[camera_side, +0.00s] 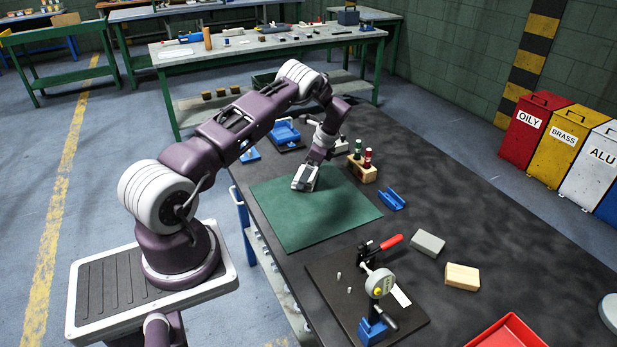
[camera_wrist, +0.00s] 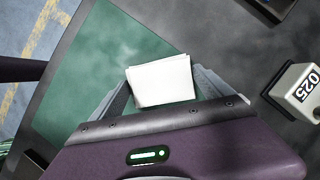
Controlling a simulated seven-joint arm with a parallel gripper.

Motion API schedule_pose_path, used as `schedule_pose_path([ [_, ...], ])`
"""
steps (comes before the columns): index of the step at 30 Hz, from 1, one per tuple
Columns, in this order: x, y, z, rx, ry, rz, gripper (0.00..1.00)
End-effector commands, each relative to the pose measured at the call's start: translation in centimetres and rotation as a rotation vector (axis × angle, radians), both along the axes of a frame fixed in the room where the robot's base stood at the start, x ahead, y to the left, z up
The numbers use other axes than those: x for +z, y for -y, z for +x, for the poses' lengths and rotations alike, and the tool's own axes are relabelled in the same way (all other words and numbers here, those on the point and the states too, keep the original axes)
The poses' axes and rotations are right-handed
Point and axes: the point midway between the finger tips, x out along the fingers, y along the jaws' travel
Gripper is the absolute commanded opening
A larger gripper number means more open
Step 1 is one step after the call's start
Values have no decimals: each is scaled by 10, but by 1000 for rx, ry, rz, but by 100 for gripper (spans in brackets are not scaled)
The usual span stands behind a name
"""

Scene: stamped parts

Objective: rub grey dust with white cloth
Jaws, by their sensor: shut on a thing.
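My gripper (camera_side: 305,180) is over the left back part of the green mat (camera_side: 335,215) on the dark bench. In the wrist view its two fingers (camera_wrist: 163,88) are closed on the white cloth (camera_wrist: 162,79), which looks like a folded square pad. The cloth is at or just above the mat; I cannot tell whether it touches. A faint pale-grey smudge of dust (camera_wrist: 122,48) shows on the mat beyond the cloth in the wrist view. Dust under the cloth and fingers is hidden. In the side view I cannot make out the dust clearly.
A wooden holder with red and green bottles (camera_side: 362,172) stands behind the mat. A blue bracket (camera_side: 391,200), grey block (camera_side: 428,243) and wooden block (camera_side: 462,277) lie to the right. A gauge fixture (camera_side: 378,283) stands in front, and a red tray (camera_side: 508,333) sits near the front edge.

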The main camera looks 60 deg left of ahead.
Motion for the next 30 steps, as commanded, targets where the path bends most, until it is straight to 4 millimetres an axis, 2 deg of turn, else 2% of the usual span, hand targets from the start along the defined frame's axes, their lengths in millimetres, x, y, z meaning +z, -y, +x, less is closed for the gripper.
schedule_pose_path([
  [1,2,0,0,0,0,0,52],
  [4,25,1,1,0,4,1,52],
  [21,74,1,0,0,1,-1,52],
  [30,82,2,0,0,1,-1,52],
])
